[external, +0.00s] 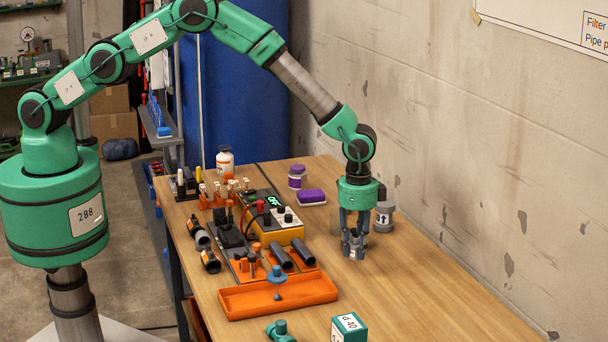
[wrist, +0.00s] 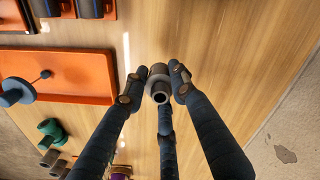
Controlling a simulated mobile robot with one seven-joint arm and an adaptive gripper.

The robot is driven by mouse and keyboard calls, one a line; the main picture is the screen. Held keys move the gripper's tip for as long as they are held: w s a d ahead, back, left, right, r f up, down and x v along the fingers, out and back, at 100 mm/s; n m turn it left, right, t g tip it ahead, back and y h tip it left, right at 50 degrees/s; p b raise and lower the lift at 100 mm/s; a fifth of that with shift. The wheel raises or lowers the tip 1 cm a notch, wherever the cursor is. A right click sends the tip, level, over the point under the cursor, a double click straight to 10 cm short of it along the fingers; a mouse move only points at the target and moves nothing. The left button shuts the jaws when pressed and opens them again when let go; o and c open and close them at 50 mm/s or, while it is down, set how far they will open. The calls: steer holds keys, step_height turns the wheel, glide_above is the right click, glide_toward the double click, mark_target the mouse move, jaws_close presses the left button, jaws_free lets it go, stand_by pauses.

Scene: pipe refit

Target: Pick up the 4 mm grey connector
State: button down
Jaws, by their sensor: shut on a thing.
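A small grey tubular connector (wrist: 159,91) is between the fingertips of my gripper (wrist: 153,88) in the wrist view, its open end facing the camera. The fingers are shut on it from both sides, with a third dark finger below it in the picture. In the external view my gripper (external: 354,246) points straight down, low over the right part of the wooden table. The fingers mostly hide the connector there, and I cannot tell whether it touches the table. Its 4 mm size cannot be read.
An orange tray (external: 249,301) with a blue part (external: 277,275) lies left of my gripper. A yellow device (external: 283,233) and black pipes (external: 303,252) are to the left. A green box (external: 349,329) is in front. The right table surface is clear.

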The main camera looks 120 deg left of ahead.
mark_target(356, 237)
steer(key=shift+r, duration=2.15)
